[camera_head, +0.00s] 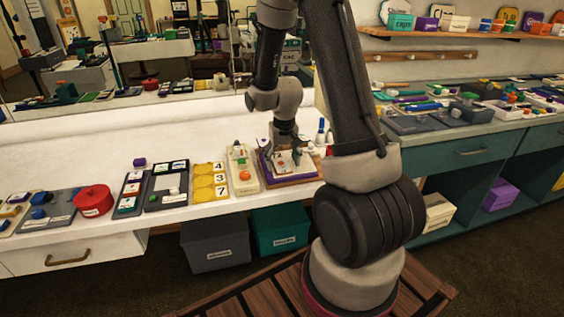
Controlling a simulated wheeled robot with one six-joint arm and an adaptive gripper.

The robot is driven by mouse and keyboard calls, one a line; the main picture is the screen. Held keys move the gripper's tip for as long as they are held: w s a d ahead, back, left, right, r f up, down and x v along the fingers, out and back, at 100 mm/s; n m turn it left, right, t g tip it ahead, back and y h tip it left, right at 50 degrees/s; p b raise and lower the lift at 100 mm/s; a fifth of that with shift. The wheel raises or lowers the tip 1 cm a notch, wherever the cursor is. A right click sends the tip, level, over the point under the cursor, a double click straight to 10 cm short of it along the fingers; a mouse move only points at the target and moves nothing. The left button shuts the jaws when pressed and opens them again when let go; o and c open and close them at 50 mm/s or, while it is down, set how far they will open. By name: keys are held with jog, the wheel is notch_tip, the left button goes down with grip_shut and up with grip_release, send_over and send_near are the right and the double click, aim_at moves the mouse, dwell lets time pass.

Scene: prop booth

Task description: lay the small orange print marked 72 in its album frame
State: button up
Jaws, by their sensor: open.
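My gripper (286,158) points down over a purple-edged board (268,179) with a pale face, on the white counter near the centre. The board looks like the album, but its frames are too small to tell apart. The gripper is open; its fingers are close above the pale face, and I cannot tell whether they touch it. A small orange-red patch shows on the pale face beside the fingers. It may be the orange print, but no 72 is readable and the fingers hide part of this area.
Left of the board on the counter (60,247) are a cream tray (250,185) with an orange round piece, a yellow number board (204,181), dark card boards and a red pot (93,201). A grey bin (215,246) and a teal bin (280,230) stand below.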

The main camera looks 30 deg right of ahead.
notch_tip(320, 180, up, 11)
jog(key=s, duration=0.1)
jog(key=shift+s+a, duration=0.2)
jog(key=shift+s, duration=0.05)
jog(key=shift+f, duration=0.1)
jog(key=s+a+r+n+t, duration=0.1)
jog(key=s+a+r, duration=0.1)
jog(key=s+r, duration=0.5)
jog(key=s+a+r+n+t, duration=0.1)
jog(key=s+a+r+n, duration=0.1)
jog(key=s+r, duration=0.6)
jog(key=s, duration=0.7)
jog(key=shift+a+r+t, duration=0.2)
jog(key=shift+a+t, duration=0.15)
jog(key=shift+t, duration=0.05)
